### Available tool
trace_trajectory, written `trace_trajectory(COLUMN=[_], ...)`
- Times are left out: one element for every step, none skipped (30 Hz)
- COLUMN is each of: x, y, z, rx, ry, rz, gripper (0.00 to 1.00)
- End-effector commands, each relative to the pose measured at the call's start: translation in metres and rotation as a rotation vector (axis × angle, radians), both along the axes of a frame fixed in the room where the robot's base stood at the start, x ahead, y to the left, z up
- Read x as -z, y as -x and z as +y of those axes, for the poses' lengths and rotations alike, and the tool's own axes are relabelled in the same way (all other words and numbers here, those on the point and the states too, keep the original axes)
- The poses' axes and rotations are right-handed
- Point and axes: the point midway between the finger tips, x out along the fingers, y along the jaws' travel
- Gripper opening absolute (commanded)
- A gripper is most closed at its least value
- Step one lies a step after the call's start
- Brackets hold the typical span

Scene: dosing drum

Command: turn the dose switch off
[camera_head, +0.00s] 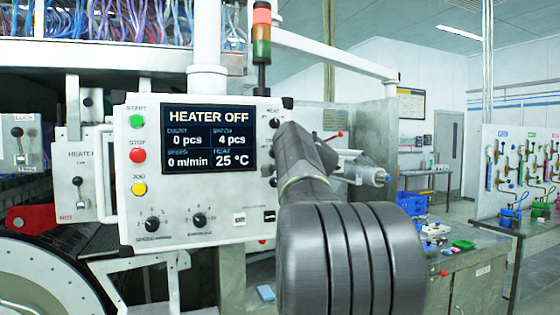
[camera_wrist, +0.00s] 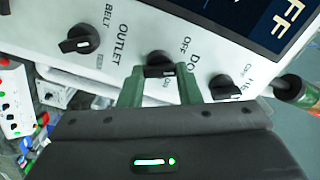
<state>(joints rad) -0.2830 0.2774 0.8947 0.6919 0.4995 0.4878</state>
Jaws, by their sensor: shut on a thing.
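The dose switch (camera_wrist: 157,59) is a black rotary knob on the white control panel (camera_wrist: 205,45), with OFF and ON printed around it in the wrist view. My gripper (camera_wrist: 161,75) has its two green fingers closed on it, one on each side. Which way its pointer faces is hard to tell between the fingers. In the head view the panel (camera_head: 215,220) stands at the centre left, and my dark arm covers part of its right edge. My fingertips are hidden there. The panel's screen (camera_head: 208,138) reads HEATER OFF, 0 pcs, batch 4 pcs, 0 m/min and 25 °C.
The outlet belt knob (camera_wrist: 80,39) and the heat knob (camera_wrist: 224,87) sit close on either side of the fingers. Green, red and yellow buttons (camera_head: 138,155) line the panel's left side. A signal tower (camera_head: 261,45) rises above. A bench with a blue crate (camera_head: 412,203) stands at right.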

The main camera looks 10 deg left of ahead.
Motion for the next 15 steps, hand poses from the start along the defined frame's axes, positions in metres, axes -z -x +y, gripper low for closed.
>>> trace_trajectory(x=[0.0033, 0.0030, 0.0028, 0.0027, 0.0025, 0.0025, 0.0023, 0.0023, 0.0022, 0.0022, 0.0021, 0.0020, 0.0020, 0.0020, 0.0020], y=[-0.0003, -0.0003, -0.0003, -0.0003, -0.0003, -0.0002, -0.0003, -0.0003, -0.0002, -0.0002, -0.0003, -0.0002, -0.0002, -0.0003, -0.0003], z=[0.0004, 0.0005, 0.0006, 0.0006, 0.0007, 0.0007, 0.0007, 0.0007, 0.0007, 0.0007, 0.0007, 0.0007, 0.0007, 0.0006, 0.0006], rx=[-0.001, -0.001, -0.002, -0.002, -0.002, -0.002, -0.002, -0.002, -0.002, -0.002, -0.002, -0.002, -0.002, -0.002, -0.002], ry=[0.016, 0.025, 0.036, 0.042, 0.048, 0.054, 0.060, 0.063, 0.067, 0.070, 0.071, 0.073, 0.074, 0.074, 0.074], rz=[-0.008, -0.013, -0.020, -0.025, -0.029, -0.033, -0.035, -0.037, -0.040, -0.042, -0.043, -0.044, -0.044, -0.044, -0.044], gripper=[0.08, 0.08, 0.08, 0.08, 0.08, 0.08, 0.08, 0.08, 0.08, 0.08, 0.08, 0.08, 0.08, 0.08, 0.08])
